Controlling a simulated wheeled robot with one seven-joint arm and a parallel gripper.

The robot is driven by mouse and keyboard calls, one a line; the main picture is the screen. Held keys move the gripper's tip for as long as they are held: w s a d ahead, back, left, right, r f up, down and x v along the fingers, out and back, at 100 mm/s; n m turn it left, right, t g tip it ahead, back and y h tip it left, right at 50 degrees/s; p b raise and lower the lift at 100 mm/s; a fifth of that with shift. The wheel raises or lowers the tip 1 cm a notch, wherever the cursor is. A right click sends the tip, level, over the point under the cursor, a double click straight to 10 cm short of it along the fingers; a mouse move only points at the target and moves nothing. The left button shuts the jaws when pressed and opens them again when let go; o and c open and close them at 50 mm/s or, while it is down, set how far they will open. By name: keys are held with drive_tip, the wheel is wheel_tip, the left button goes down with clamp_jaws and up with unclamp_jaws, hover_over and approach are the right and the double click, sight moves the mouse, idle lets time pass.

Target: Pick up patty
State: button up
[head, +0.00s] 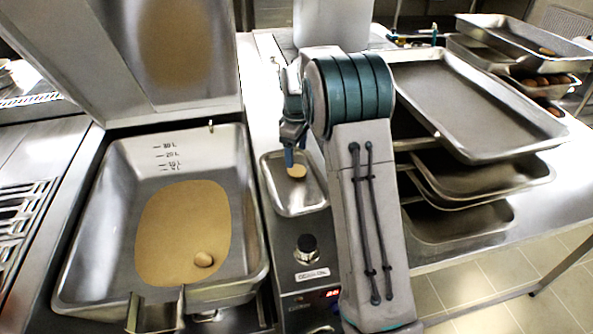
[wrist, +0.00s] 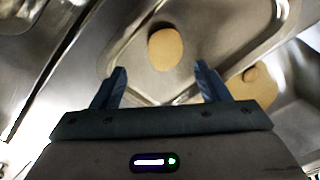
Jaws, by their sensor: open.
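A round tan patty (head: 297,172) lies in a small steel tray (head: 303,198) left of my arm. My gripper (head: 289,158) is above the tray, close to the patty, and its finger hides part of it in the head view. In the wrist view my gripper (wrist: 160,68) is open, its two blue fingers wide apart. The patty (wrist: 165,48) shows just beyond the fingertips, roughly midway between them, with nothing held. A second small round piece (head: 204,260) lies on the tan layer of the large pan; it also shows in the wrist view (wrist: 250,74).
The deep steel pan (head: 85,255) with a raised lid (head: 170,50) stands left of the tray. A control panel with a knob (head: 307,246) is in front of the tray. Stacked steel trays (head: 470,100) stand right of my arm. Brown round items (head: 545,88) sit far right.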

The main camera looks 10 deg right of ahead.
sight(295, 168)
drive_tip(key=f, duration=0.3)
drive_tip(key=shift+s+a+f+p, duration=0.3)
drive_tip(key=shift+f+p, duration=0.1)
drive_tip(key=shift+f, duration=0.55)
drive_tip(key=c, duration=1.1)
drive_tip(key=shift+r, duration=0.15)
